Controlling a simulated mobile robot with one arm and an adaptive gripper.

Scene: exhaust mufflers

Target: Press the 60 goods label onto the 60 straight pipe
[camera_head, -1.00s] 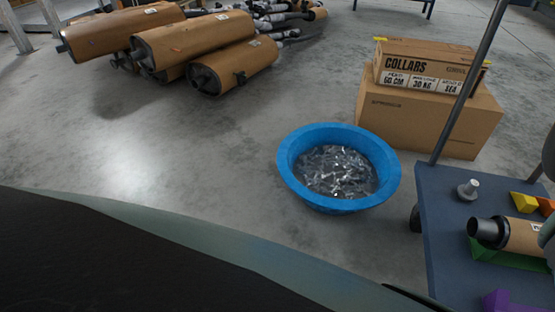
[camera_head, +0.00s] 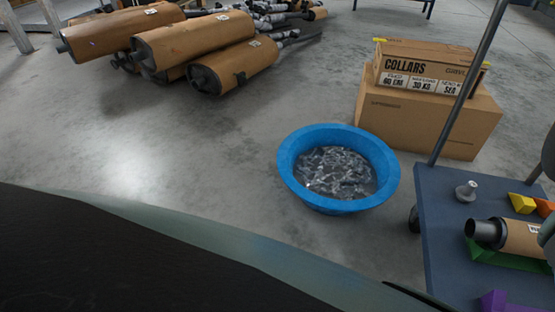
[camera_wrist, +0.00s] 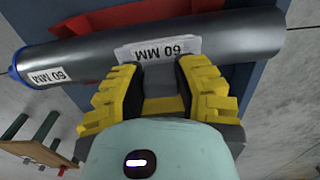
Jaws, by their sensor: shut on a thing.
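A grey metal straight pipe (camera_wrist: 245,38) with a blue end (camera_wrist: 17,68) spans the top of the wrist view. One white label (camera_wrist: 47,76) reading "60 MM" is on it near the blue end. Another white label reading "60 MM", the goods label (camera_wrist: 160,50), lies against the pipe's middle, at my fingertips. My gripper (camera_wrist: 162,70) has yellow fingers beside the pipe and is shut on this label. The fingers hide part of its lower edge, so I cannot tell whether it is stuck flat. The head view does not show my gripper.
A red support (camera_wrist: 108,18) lies under the pipe. The blue table (camera_head: 445,255) holds a brown-wrapped part (camera_head: 520,238) on a green cradle (camera_head: 505,258). A blue tub (camera_head: 290,180) and cartons (camera_head: 430,122) stand on the floor, with mufflers (camera_head: 190,45) behind.

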